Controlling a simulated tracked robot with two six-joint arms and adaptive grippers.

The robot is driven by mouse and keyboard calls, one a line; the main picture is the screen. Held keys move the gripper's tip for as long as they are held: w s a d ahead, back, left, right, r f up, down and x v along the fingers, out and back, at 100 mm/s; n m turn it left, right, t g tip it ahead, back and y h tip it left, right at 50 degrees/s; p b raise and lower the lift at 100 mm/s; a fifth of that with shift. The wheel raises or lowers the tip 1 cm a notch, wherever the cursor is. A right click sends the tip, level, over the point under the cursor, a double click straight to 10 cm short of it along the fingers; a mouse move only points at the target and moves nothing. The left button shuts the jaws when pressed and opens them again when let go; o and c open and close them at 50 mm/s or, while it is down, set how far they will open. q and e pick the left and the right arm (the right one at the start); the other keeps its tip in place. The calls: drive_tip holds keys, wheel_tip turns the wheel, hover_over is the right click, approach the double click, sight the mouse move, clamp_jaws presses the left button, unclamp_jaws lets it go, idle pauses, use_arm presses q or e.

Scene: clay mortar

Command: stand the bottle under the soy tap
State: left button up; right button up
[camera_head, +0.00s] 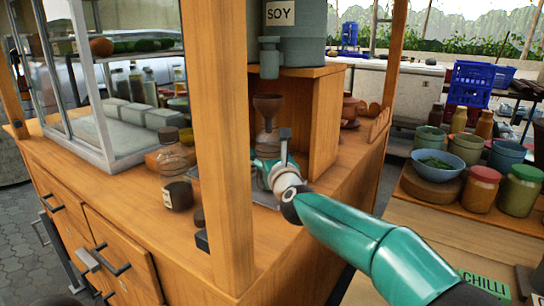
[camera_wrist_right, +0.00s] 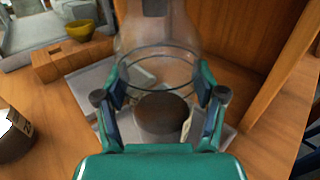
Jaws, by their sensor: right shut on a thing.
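A clear glass bottle (camera_head: 267,140) is upright in the alcove, below the soy tap (camera_head: 270,57), with a brown funnel (camera_head: 268,103) at its top. The tap is on the grey-green container marked SOY (camera_head: 310,32). My right gripper (camera_head: 266,170) is shut around the bottle. In the right wrist view the bottle (camera_wrist_right: 160,42) is between both fingers, over a grey tray (camera_wrist_right: 82,84). A brown round shape (camera_wrist_right: 162,113) shows between the fingers. I cannot tell whether the bottle's base touches the tray. My left gripper is not in view.
A dark-filled bottle (camera_head: 176,178) with a label stands to the left on the counter. A wooden post (camera_head: 222,130) rises in front. The alcove's wooden side wall (camera_head: 325,120) is close on the right. Bowls and jars stand on the right-hand table.

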drive_tip(key=o, duration=1.4)
drive_tip(key=shift+o, duration=0.3)
drive_tip(key=shift+r, duration=0.1)
drive_tip(key=shift+s+d+b, duration=0.15)
drive_tip(key=shift+s+b, duration=0.2)
drive_tip(key=shift+s, duration=0.25)
drive_tip(key=b+v, duration=0.2)
drive_tip(key=v, duration=0.8)
drive_tip(key=shift+s, duration=0.4)
drive_tip(key=shift+d, duration=0.1)
